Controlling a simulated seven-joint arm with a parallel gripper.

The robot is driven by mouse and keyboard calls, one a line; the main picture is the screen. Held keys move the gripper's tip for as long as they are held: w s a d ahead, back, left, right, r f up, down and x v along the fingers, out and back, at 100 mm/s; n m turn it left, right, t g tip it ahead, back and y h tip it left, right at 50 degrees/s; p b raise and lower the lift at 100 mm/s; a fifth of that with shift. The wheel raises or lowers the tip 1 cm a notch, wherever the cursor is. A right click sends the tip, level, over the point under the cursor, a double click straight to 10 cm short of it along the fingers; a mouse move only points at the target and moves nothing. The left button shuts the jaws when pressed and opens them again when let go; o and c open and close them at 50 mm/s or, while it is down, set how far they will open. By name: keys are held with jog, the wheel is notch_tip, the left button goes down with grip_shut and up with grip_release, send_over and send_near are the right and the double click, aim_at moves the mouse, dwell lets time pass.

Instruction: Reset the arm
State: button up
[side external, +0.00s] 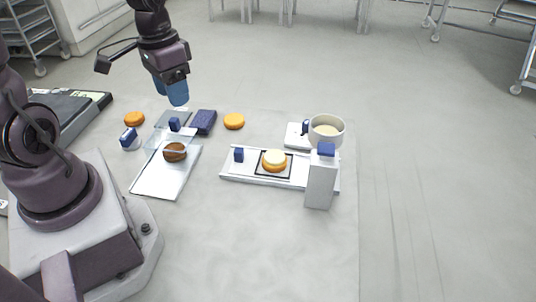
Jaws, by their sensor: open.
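My gripper (178,92) has blue fingers that point down. It hangs above the far left part of the table, higher than the objects. Nothing shows between its fingers, and at this angle the gap between them is hard to see. My arm is raised, with its base at the left.
Under and around it are orange rounds (234,121), a dark blue block (203,122) and a tray (165,184) with a brown round (175,152). To the right are a board (221,178) with a topped round (274,160), a bowl (342,131) and a blue-capped container (320,183). The front table is clear.

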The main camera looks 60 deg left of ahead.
jog(key=s+d+r+t, duration=0.2)
jog(key=d+r, duration=0.2)
jog(key=r, duration=0.2)
jog(key=s+d+r+m+t, duration=0.1)
jog(key=s+d+r+t, duration=0.1)
jog(key=r, duration=0.4)
jog(key=d+t, duration=0.1)
jog(key=d, duration=0.1)
jog(key=shift+d+r, duration=0.35)
jog(key=shift+r, duration=0.05)
